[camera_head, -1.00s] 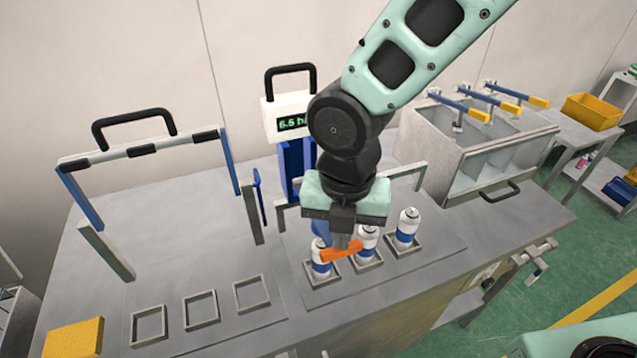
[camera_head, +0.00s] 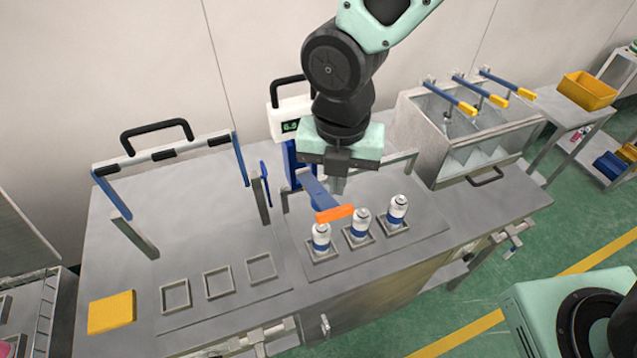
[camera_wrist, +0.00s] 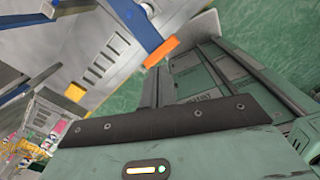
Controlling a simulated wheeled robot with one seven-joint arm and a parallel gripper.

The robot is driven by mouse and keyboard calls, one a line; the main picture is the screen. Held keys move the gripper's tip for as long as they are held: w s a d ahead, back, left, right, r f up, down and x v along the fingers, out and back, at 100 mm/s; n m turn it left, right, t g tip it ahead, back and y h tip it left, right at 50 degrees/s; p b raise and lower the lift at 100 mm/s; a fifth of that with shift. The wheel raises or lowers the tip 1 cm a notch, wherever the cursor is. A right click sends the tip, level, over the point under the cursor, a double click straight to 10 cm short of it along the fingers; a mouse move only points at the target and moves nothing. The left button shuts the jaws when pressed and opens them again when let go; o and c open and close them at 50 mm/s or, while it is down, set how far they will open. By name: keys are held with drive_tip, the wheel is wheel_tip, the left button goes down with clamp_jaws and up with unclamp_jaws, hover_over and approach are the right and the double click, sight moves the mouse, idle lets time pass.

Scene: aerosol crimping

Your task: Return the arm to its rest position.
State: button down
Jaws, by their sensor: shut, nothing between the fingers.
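My gripper (camera_head: 338,186) is shut and empty. It hangs pointing down above the steel bench, behind and above the row of cans. A blue lever (camera_head: 318,192) with an orange grip (camera_head: 334,213) juts forward below and in front of it, and the fingers look apart from the grip. The orange grip also shows in the wrist view (camera_wrist: 160,52). Three white-and-blue aerosol cans stand upright in square holders: left (camera_head: 321,238), middle (camera_head: 360,224) and right (camera_head: 397,210).
A gauge box (camera_head: 291,123) on a blue column stands close behind my gripper. A handled frame (camera_head: 160,155) stands at left, with empty square holders (camera_head: 219,284) before it. A yellow block (camera_head: 111,312) lies front left. A steel bin unit (camera_head: 447,140) with yellow-tipped levers stands right.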

drive_tip(key=shift+f, duration=0.1)
drive_tip(key=shift+s+d+f+m+b, duration=0.2)
drive_tip(key=shift+m+b, duration=0.3)
drive_tip(key=shift+b, duration=0.05)
drive_tip(key=s+d+f+m+b, duration=0.4)
drive_tip(key=m+b, duration=0.3)
drive_tip(key=m, duration=0.5)
drive_tip(key=s+d+f+m+b, duration=0.3)
drive_tip(key=s+m+b, duration=0.4)
drive_tip(key=m, duration=0.5)
drive_tip(key=shift+d+f+m+y, duration=0.3)
drive_tip(key=shift+d+f, duration=0.1)
